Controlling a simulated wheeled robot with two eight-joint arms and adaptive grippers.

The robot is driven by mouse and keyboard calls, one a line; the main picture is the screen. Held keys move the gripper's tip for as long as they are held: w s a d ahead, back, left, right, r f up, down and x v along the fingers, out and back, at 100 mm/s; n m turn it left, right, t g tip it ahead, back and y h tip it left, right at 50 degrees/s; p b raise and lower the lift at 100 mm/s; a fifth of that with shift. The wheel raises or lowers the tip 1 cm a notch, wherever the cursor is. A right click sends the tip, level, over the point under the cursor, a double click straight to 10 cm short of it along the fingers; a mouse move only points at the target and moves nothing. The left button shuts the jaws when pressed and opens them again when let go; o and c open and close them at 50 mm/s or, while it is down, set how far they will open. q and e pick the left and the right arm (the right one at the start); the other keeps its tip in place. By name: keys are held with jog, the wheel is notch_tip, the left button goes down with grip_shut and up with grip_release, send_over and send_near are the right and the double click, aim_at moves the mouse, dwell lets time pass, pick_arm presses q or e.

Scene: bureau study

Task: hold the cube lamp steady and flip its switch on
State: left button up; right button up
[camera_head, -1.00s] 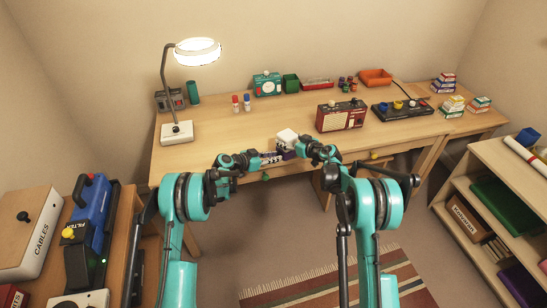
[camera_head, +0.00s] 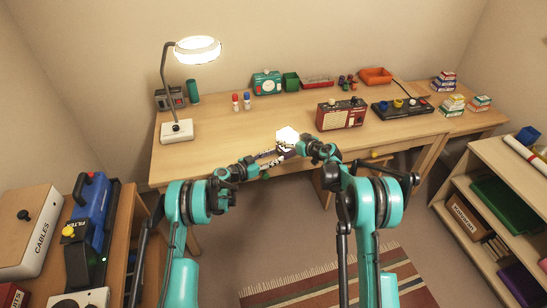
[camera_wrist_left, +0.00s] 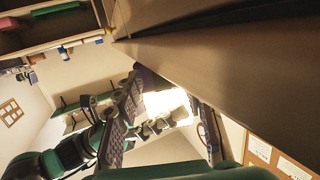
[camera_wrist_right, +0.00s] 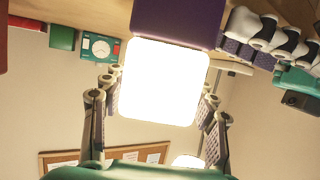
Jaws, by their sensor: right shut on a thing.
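The cube lamp (camera_head: 287,134) is held up at the desk's front edge, with a brightly glowing white cube on a purple base. In the right wrist view its cube (camera_wrist_right: 164,82) glows between the fingers of my right gripper (camera_wrist_right: 164,95), which is shut on it; the purple base (camera_wrist_right: 175,22) is above it in the picture. My right gripper (camera_head: 303,149) reaches it from the right in the head view. My left gripper (camera_head: 272,159) is beside the base, its fingers apart in the left wrist view (camera_wrist_left: 164,88). I cannot make out the switch.
The desk (camera_head: 230,135) lies just behind the lamp, with a red radio (camera_head: 340,115) to the right and a lit desk lamp (camera_head: 177,130) at the left. Several small items stand along the back. A shelf unit (camera_head: 465,185) is at the right.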

pick_arm(q)
jog(key=v, duration=1.2)
pick_arm(e)
jog(key=o, duration=1.4)
jog(key=shift+o, duration=0.2)
